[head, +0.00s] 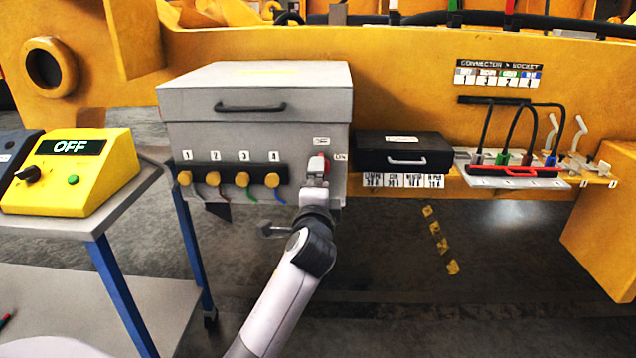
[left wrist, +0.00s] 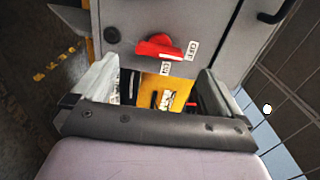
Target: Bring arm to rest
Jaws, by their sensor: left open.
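My left arm comes up from the bottom middle of the head view, and its gripper (head: 314,185) is at the right part of the grey box's (head: 255,138) front face. In the left wrist view the gripper (left wrist: 157,80) is open, with nothing held between its fingers. A red handle (left wrist: 158,47) on the grey panel lies just beyond the fingertips, beside small labels. In the head view the gripper partly covers this handle. I cannot tell whether the fingers touch it. My right gripper is not in view.
The grey box has a row of yellow knobs (head: 243,180). A yellow control box (head: 70,172) reading OFF stands on a blue-legged table at left. At right are a black case (head: 403,152) and a rack with coloured connectors (head: 515,172). The floor below is open.

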